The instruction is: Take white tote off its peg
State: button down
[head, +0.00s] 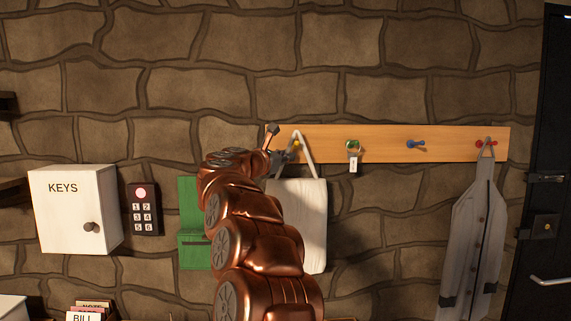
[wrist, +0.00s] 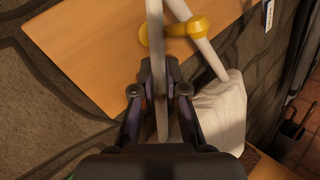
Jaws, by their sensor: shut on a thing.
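The white tote (head: 312,215) hangs at the left part of the wooden peg board (head: 380,143), partly hidden behind my copper arm in the head view. Its strap loop runs up to the yellow peg (wrist: 172,30), seen close in the wrist view, with the strap still around or beside the peg; I cannot tell which. The tote's body (wrist: 220,108) shows at the right of the wrist view. My gripper (wrist: 160,95) is shut on one strap of the tote, just below the peg. In the head view my gripper (head: 280,150) is at the board's left end.
A white key cabinet (head: 75,210), keypad (head: 145,208) and green holder (head: 190,225) are at left. A dark door (head: 545,200) stands at right.

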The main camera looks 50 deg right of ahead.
jog(key=shift+r+b, duration=0.4)
jog(key=shift+b, duration=0.25)
jog(key=shift+s+a+r+p, duration=0.1)
jog(key=shift+a+r+p, duration=0.05)
jog(key=shift+r+p, duration=0.45)
jog(key=shift+s+a+r+p, duration=0.1)
jog(key=shift+a+r+p, duration=0.05)
jog(key=shift+r+p, duration=0.35)
jog(key=shift+a+f, duration=0.15)
jog(key=shift+f, duration=0.05)
jog(key=s+a+r+b, duration=0.2)
jog(key=s+a, duration=0.4)
jog(key=a, duration=0.1)
jog(key=shift+a+b, duration=0.3)
jog(key=shift+b, duration=0.05)
jog(key=shift+s, duration=0.1)
